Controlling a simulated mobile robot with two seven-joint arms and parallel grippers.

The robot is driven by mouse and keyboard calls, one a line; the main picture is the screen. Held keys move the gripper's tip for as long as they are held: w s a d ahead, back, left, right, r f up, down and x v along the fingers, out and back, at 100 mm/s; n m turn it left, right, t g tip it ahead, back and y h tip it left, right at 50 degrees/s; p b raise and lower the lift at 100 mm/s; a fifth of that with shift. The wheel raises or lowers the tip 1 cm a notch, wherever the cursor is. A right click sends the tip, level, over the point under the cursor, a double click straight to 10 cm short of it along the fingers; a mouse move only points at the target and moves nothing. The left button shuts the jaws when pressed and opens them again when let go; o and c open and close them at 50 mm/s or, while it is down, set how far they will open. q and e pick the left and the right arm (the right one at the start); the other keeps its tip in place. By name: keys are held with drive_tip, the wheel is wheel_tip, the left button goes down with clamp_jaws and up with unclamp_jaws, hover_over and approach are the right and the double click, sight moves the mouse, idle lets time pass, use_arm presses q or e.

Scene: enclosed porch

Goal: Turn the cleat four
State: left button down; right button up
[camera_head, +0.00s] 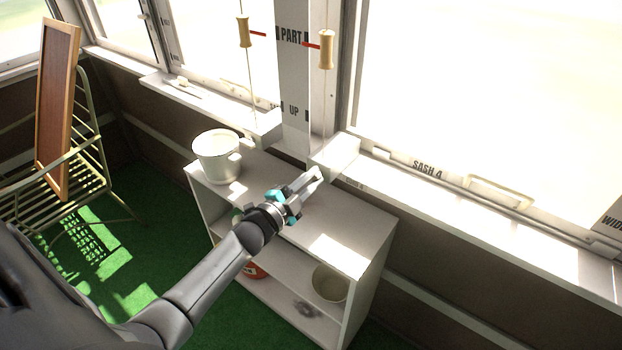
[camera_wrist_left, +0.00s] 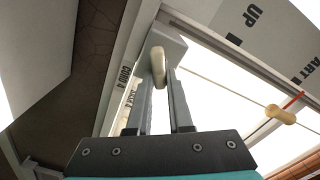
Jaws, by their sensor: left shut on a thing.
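My left gripper (camera_head: 318,174) reaches over the white shelf unit to the window sill by the post. In the left wrist view, its fingers (camera_wrist_left: 160,85) are shut on a pale rounded piece, the cleat (camera_wrist_left: 158,66), in front of a white block. A label beside it reads "CORD 4", with smaller lettering that is hard to read. In the head view the cleat is hidden at the fingertips. The sash marked "SASH 4" (camera_head: 427,168) is to the right. A wooden cord toggle (camera_head: 326,49) hangs by a red mark on the post. My right gripper is out of view.
The white shelf unit (camera_head: 345,228) stands below the sill, with a white pot (camera_head: 217,157) on top and a bowl (camera_head: 330,284) inside. Another toggle (camera_head: 244,31) hangs left of the post. A chair (camera_head: 60,165) holding a framed board (camera_head: 57,105) stands at left.

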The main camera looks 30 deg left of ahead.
use_arm(q)
drive_tip(key=m, duration=0.2)
drive_tip(key=m+b, duration=0.1)
drive_tip(key=m, duration=0.2)
drive_tip(key=shift+f+m, duration=0.35)
drive_tip(key=shift+m, duration=0.05)
drive_tip(key=shift+m+b, duration=0.3)
drive_tip(key=c, duration=0.8)
unclamp_jaws()
drive_tip(key=shift+s, duration=0.1)
drive_tip(key=s, duration=0.5)
drive_tip(key=s+p, duration=0.1)
drive_tip(key=s, duration=0.4)
drive_tip(key=s+a, duration=0.1)
drive_tip(key=s, duration=0.4)
drive_tip(key=shift+p, duration=0.3)
